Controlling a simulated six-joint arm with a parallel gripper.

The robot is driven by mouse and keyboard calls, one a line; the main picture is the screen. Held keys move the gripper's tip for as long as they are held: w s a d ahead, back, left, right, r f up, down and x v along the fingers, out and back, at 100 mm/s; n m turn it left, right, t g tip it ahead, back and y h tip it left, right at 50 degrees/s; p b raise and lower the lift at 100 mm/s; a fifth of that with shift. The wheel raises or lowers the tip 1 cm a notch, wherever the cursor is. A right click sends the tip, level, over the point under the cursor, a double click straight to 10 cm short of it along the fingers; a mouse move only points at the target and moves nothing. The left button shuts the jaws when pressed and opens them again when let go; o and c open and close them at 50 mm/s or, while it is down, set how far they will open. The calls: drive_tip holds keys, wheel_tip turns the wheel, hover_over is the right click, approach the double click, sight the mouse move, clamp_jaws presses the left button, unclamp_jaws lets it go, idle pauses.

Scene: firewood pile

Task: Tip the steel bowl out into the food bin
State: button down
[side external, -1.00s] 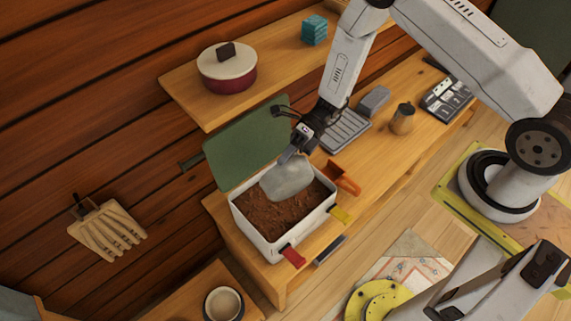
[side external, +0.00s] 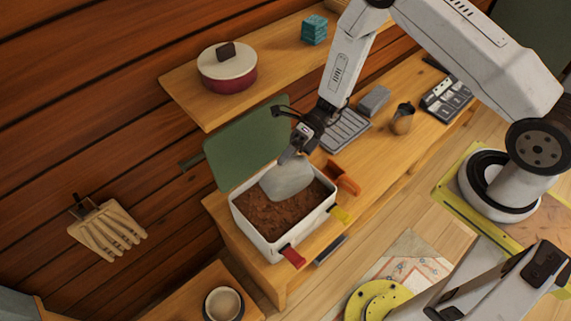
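The steel bowl (side external: 288,180) is a smooth pale grey shape, tilted over the food bin with its outside facing the camera. My gripper (side external: 291,153) is shut on the bowl's upper edge; the fingertips are small and partly hidden. The food bin (side external: 268,248) is a white rectangular box filled with brown crumbly stuff, standing at the left end of the wooden bench. The bowl overlaps the bin's far right part; I cannot tell whether it touches the brown contents. The bowl's inside is hidden.
A green panel (side external: 245,145) stands behind the bin. A red pot (side external: 227,68) sits on the shelf. A tan jug (side external: 402,119) stands further right.

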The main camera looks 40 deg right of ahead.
sight(291, 173)
idle(0.7)
drive_tip(key=shift+s+a+r+n+t, duration=0.15)
drive_tip(key=shift+s+a+n+t, duration=0.25)
drive_tip(key=shift+s+n, duration=0.3)
drive_tip(key=shift+s+a+r+n+t+h, duration=0.15)
drive_tip(key=shift+s+n+t, duration=0.15)
drive_tip(key=shift+s, duration=0.25)
drive_tip(key=shift+s+a+f+n+t+h, duration=0.1)
drive_tip(key=shift+s+a+n+t+h, duration=0.15)
drive_tip(key=shift+s, duration=0.3)
drive_tip(key=shift+s+r+n+t+h, duration=0.1)
drive_tip(key=shift+s+n+t+h, duration=0.2)
drive_tip(key=shift+s+n, duration=0.5)
drive_tip(key=shift+s+n+t+h, duration=0.2)
drive_tip(key=shift+s+n+t, duration=0.15)
drive_tip(key=shift+s, duration=0.8)
drive_tip(key=shift+s+a+f, duration=0.1)
drive_tip(key=shift+s+f, duration=0.05)
drive_tip(key=shift+f, duration=0.05)
drive_tip(key=s+f+n+t+h, duration=0.1)
drive_tip(key=s+f+n+t, duration=0.3)
drive_tip(key=f+n, duration=0.1)
drive_tip(key=shift+a+f+n, duration=0.3)
drive_tip(key=shift+a+f, duration=0.1)
drive_tip(key=shift+f, duration=0.05)
drive_tip(key=shift+w+a+r, duration=0.1)
